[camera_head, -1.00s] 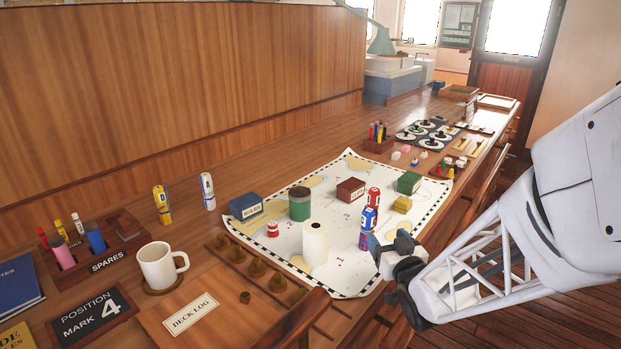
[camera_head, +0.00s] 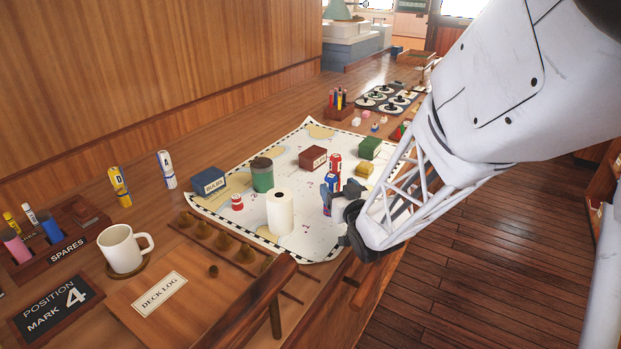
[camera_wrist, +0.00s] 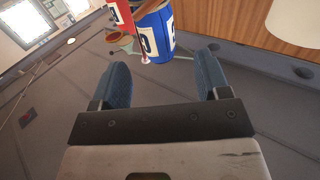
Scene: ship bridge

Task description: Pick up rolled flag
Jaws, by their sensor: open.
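Rolled flags with lettered labels stand on the counter. A red rolled flag (camera_head: 335,163) and a blue rolled flag (camera_head: 330,181) are close together on the right part of the chart, partly hidden by my gripper. In the wrist view, the blue flag (camera_wrist: 158,30) and red flag (camera_wrist: 121,14) show beyond the fingertips. My gripper (camera_wrist: 162,68) is open, with nothing between its fingers. In the head view, my gripper (camera_head: 343,193) is right beside these flags. A yellow rolled flag (camera_head: 119,187) and a white rolled flag (camera_head: 166,170) stand apart, left of the chart.
A white mug (camera_head: 122,249) stands front left. A wooden rail (camera_head: 245,300) crosses the front.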

